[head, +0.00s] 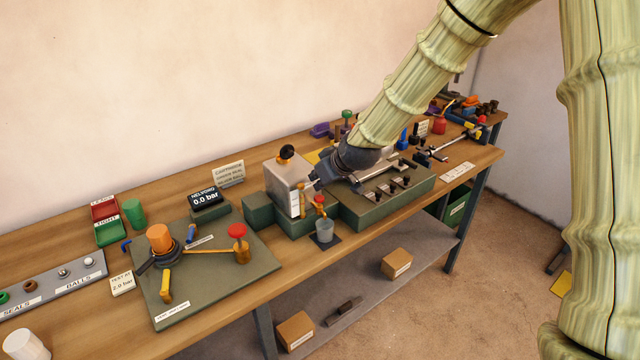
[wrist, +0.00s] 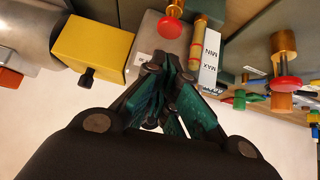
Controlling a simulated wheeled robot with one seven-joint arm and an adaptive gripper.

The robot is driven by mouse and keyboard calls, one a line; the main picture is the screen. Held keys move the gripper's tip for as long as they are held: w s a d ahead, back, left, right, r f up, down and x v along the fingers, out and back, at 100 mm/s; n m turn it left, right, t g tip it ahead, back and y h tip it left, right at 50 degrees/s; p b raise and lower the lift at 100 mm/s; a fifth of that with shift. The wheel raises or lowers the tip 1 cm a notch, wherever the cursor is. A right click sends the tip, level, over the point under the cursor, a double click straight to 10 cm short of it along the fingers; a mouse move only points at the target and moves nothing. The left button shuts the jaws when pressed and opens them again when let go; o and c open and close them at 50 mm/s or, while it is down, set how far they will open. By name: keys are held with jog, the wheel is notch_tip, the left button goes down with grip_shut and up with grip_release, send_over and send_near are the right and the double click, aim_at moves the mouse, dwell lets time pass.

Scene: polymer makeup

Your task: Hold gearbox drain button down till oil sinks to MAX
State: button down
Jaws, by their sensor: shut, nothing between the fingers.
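The gearbox (head: 286,188) is a pale grey block with a black knob on top, on a green base. Its red drain button (head: 320,199) sits on a brass fitting at the front right, and shows at the top of the wrist view (wrist: 172,12). An amber sight tube (wrist: 198,38) stands beside a white MIN/MAX label (wrist: 209,62), upside down there; the oil's exact level is hard to tell. My gripper (head: 313,183) is shut and empty near the gearbox's right side, above the button and apparently apart from it. Its teal fingers (wrist: 168,75) show in the wrist view.
A clear cup (head: 324,232) stands below the fitting. A green valve bench (head: 385,208) lies right of the gearbox. At left, a green plate (head: 207,290) carries another red knob (head: 237,230). A pressure display (head: 206,198) stands behind. A yellow block (wrist: 95,43) shows left of the fingers.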

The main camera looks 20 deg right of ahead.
jog(key=b+v, duration=0.2)
jog(key=v, duration=0.7)
jog(key=shift+s+r, duration=0.15)
jog(key=shift+s, duration=0.05)
jog(key=shift+d, duration=0.1)
dwell(1.2)
jog(key=shift+w+d+r+y+p, duration=0.1)
jog(key=shift+d+r+y+p, duration=0.4)
jog(key=shift+d+r+p, duration=0.6)
jog(key=shift+a+f, duration=0.25)
jog(key=shift+f, duration=0.05)
